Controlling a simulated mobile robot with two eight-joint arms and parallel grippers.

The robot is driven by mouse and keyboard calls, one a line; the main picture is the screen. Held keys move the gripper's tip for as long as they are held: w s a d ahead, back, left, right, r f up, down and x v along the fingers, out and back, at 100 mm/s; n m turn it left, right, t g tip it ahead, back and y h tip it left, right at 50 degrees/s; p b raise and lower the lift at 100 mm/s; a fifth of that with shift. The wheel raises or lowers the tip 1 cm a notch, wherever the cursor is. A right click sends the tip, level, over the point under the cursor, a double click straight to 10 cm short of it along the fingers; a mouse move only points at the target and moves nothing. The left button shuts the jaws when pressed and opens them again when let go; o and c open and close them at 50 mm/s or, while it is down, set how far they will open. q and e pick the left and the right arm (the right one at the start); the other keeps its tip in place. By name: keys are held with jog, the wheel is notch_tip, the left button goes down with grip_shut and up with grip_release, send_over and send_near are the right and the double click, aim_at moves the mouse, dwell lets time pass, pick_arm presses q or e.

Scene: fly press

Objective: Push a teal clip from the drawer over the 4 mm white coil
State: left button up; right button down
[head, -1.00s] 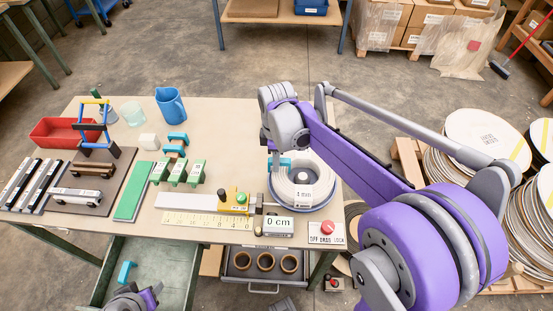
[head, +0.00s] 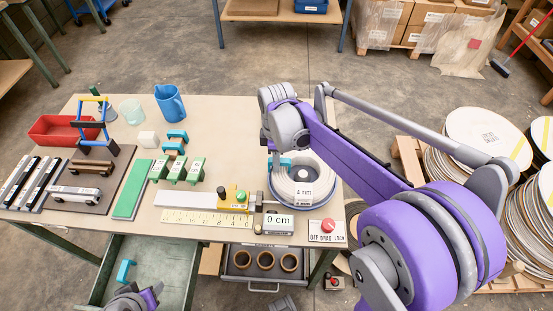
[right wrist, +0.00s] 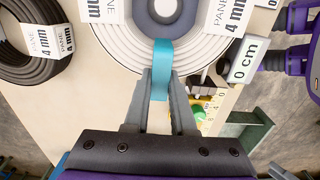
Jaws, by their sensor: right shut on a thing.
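The white coil (head: 312,168) lies flat at the right end of the bench, with a white label reading 4 mm in the right wrist view (right wrist: 215,55). My right gripper (right wrist: 160,88) is shut on a teal clip (right wrist: 161,60), whose far end lies over the coil's ring near its grey centre. How far the clip is seated cannot be told. In the head view my right arm hides most of this gripper; some teal shows at the coil's left side. Another teal clip (head: 125,271) lies in the open green drawer (head: 160,262). My left gripper (head: 135,298) shows only partly at the bottom edge; its fingers are unclear.
A dark coil (right wrist: 30,50) lies beside the white one. A 0 cm display (head: 278,224), a yellow ruler (head: 205,220) and a red-button box (head: 327,230) stand at the front edge. Green blocks (head: 175,171) and a blue jug (head: 169,103) are further left.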

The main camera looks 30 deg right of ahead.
jog(key=shift+f, duration=0.35)
dwell(0.4)
jog(key=shift+c, duration=1.4)
grip_release()
jog(key=shift+r, duration=0.1)
jog(key=shift+r+p, duration=2.05)
jog(key=shift+r, duration=1.4)
jog(key=shift+s, duration=0.1)
